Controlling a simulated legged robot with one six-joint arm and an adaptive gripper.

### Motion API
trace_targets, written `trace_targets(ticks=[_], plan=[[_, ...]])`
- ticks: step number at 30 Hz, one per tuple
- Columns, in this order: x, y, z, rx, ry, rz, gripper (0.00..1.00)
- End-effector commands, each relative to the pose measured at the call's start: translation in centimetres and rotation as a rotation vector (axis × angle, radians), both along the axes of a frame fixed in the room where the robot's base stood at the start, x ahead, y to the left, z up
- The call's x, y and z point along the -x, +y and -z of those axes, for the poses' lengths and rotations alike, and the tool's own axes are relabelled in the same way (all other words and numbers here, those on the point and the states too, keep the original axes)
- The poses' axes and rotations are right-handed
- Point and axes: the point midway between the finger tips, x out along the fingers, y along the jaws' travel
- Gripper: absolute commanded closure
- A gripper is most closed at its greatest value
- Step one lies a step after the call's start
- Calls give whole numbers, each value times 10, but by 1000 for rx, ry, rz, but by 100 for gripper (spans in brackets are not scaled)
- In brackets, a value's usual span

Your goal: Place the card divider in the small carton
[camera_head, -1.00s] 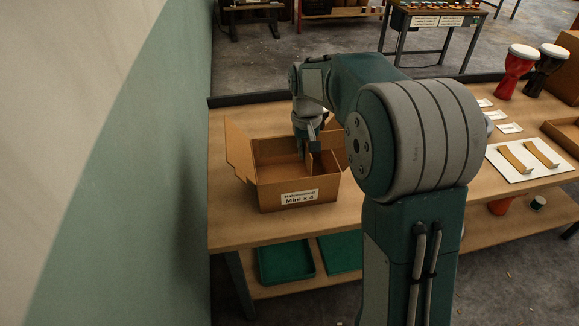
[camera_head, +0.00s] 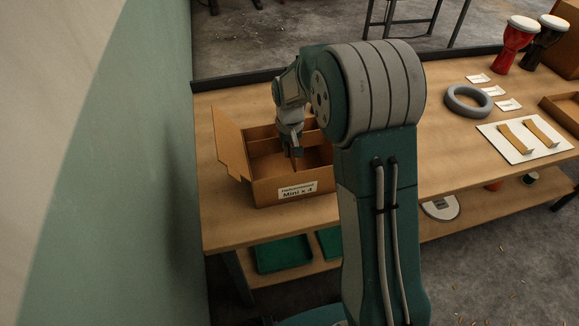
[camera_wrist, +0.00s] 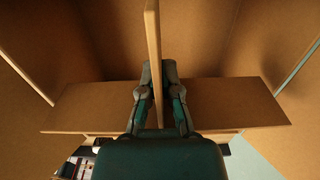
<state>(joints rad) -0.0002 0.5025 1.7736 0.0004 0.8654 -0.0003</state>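The small carton (camera_head: 262,191) stands open on the bench, with a "Mini x 4" label on its front and a flap raised at the left. My gripper (camera_head: 296,160) reaches down into its opening. In the wrist view my gripper (camera_wrist: 158,95) is shut on the card divider (camera_wrist: 153,35), a thin brown upright panel between its fingers. A wide brown panel (camera_wrist: 235,100) crosses behind the fingers; I cannot tell whether it is part of the divider or carton. The divider's lower edge is hidden, so its contact with the carton floor cannot be seen.
A green wall (camera_head: 100,190) rises close at the left. To the right on the bench (camera_head: 445,150) are a grey ring (camera_head: 468,100), a white board (camera_head: 500,151) with brown strips, and two goblet drums, one red (camera_head: 514,45). Green trays (camera_head: 283,253) lie on the lower shelf.

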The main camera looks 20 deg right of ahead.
Motion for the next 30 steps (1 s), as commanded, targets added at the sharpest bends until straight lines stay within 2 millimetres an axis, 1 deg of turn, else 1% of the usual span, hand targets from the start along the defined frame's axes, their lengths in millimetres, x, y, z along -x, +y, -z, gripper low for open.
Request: trace_targets(ticks=[1,3,8,16,18,24,30], plan=[[1,0,10,0,5,0,100],[1,0,20,0,3,0,100],[0,-1,31,-1,1,0,100],[1,0,69,0,2,0,100],[1,0,72,0,1,0,100],[1,0,71,0,0,0,100],[1,0,77,0,1,0,100]])
